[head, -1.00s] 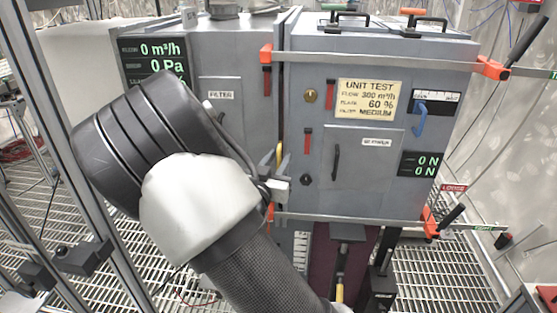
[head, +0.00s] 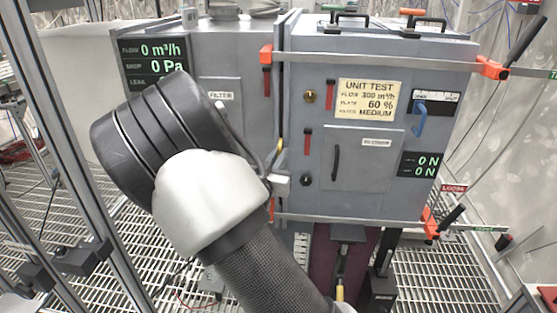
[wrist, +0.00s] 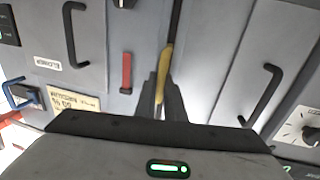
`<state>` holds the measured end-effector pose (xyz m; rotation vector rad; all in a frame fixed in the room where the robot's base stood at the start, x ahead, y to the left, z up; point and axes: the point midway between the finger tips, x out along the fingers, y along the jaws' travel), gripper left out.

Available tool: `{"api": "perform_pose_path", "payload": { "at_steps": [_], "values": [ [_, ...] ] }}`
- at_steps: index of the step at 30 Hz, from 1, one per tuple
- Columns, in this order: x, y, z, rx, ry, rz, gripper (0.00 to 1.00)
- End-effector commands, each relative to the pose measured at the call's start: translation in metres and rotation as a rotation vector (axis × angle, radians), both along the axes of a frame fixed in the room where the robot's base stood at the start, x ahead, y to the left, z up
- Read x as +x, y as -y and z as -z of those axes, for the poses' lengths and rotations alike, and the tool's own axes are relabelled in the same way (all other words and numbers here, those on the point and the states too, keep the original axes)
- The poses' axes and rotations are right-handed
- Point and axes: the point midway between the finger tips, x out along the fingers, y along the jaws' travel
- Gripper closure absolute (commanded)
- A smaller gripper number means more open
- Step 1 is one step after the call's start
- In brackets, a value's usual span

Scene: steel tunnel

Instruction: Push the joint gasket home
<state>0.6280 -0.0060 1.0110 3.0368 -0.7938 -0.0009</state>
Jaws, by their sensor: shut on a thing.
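The joint gasket shows in the wrist view as a yellow strip (wrist: 165,65) in the upright joint between two grey housings. Above it the joint is dark. My gripper (wrist: 162,88) is shut on the yellow strip, one finger on each side. In the head view my gripper (head: 277,160) is at the joint, mostly hidden behind my arm. Only a small bit of yellow gasket (head: 280,145) shows there. How deep the strip sits in the joint cannot be told.
The right housing (head: 340,195) has a door handle (head: 335,162), red latches (head: 307,141) and knobs near the joint. Clamp bars (head: 370,62) with orange ends cross it above and below. A filter door (head: 221,120) lies left of the joint. Metal posts stand at the left.

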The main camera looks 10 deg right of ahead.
Motion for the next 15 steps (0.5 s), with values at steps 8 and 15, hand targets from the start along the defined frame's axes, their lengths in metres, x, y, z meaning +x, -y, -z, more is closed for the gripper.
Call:
{"api": "perform_pose_path", "payload": {
  "at_steps": [8, 15],
  "values": [
    [0.0017, 0.0002, -0.0029, -0.001, 0.004, -0.001, 0.74],
    [0.0014, -0.0005, -0.0022, -0.001, 0.003, -0.002, 0.72]
  ]
}}
